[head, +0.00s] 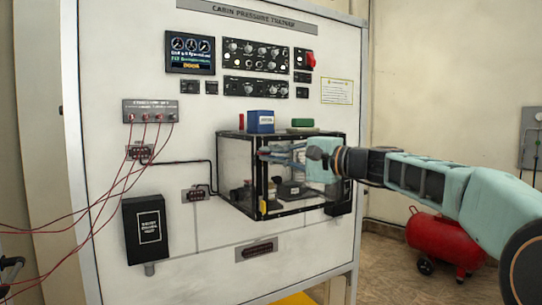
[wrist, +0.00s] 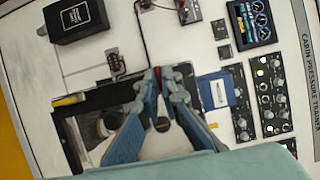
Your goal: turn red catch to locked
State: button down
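My gripper (head: 264,152) reaches in from the right in front of the clear, black-framed chamber (head: 232,205) on the white panel. In the wrist view its blue fingers (wrist: 160,76) come nearly together at the tips. A thin sliver of red, seemingly the red catch (wrist: 157,71), shows between the tips, with the fingers close on both sides. Most of it is hidden by the fingers, so its turn position cannot be read. In the head view the fingers cover that spot at the chamber's front.
A blue box (head: 260,122), a green block (head: 302,123) and a small red upright piece (head: 242,122) are on the chamber's top. A red knob (head: 311,60) is higher on the panel. Red cables (head: 128,165) hang at the left. A red compressor (head: 437,237) stands right.

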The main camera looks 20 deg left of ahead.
jog(key=c, duration=2.2)
grip_release()
jog(key=shift+o, duration=0.2)
jog(key=v, duration=1.2)
